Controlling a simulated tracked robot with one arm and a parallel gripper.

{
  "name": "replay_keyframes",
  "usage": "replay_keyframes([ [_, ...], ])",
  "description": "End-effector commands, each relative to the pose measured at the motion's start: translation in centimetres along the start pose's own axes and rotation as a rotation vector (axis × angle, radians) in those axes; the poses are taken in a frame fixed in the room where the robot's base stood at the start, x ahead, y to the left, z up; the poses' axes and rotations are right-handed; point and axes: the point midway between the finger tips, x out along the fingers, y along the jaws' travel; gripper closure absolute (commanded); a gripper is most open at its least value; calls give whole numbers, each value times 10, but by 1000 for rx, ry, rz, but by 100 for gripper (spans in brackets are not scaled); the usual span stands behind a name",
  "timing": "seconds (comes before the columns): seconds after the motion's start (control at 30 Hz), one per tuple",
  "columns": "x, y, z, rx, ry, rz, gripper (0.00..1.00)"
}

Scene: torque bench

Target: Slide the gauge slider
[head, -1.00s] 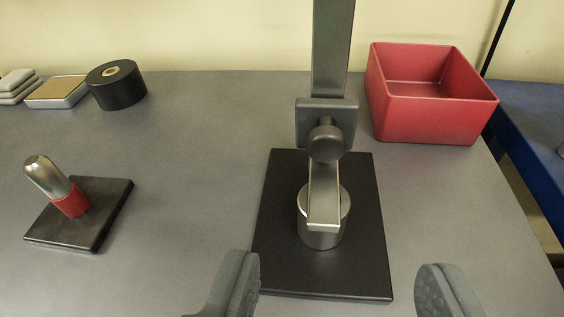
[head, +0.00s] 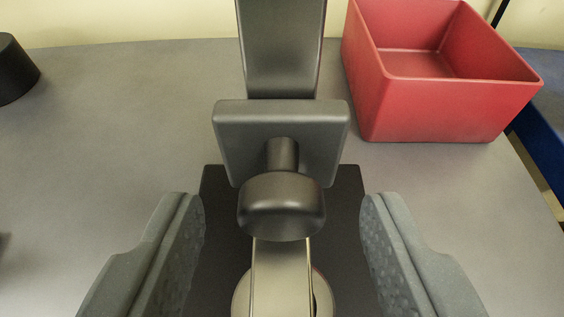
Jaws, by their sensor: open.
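The gauge slider (head: 230,120) is a dark grey block on an upright metal bar (head: 281,50), with a round knob (head: 281,205) sticking out towards me. The bar rises from a black base plate (head: 349,190), and a round metal foot shows at the bottom of the view. My gripper (head: 282,215) is open, with one grey padded finger on each side of the knob. Clear gaps show between the fingers and the knob. The lower end of the stand is cut off by the picture edge.
A red open box (head: 430,110) stands behind and to the right of the gauge. A black cylinder (head: 14,68) is partly in view at the far left. The grey bench top (head: 120,130) is clear left of the gauge.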

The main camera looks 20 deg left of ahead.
Motion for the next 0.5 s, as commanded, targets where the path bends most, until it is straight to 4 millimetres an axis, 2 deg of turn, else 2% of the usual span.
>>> replay_keyframes([
  [0.2,13,0,1,-1,-1,-1,52],
  [0.5,14,-1,0,-1,-1,-1,52],
])
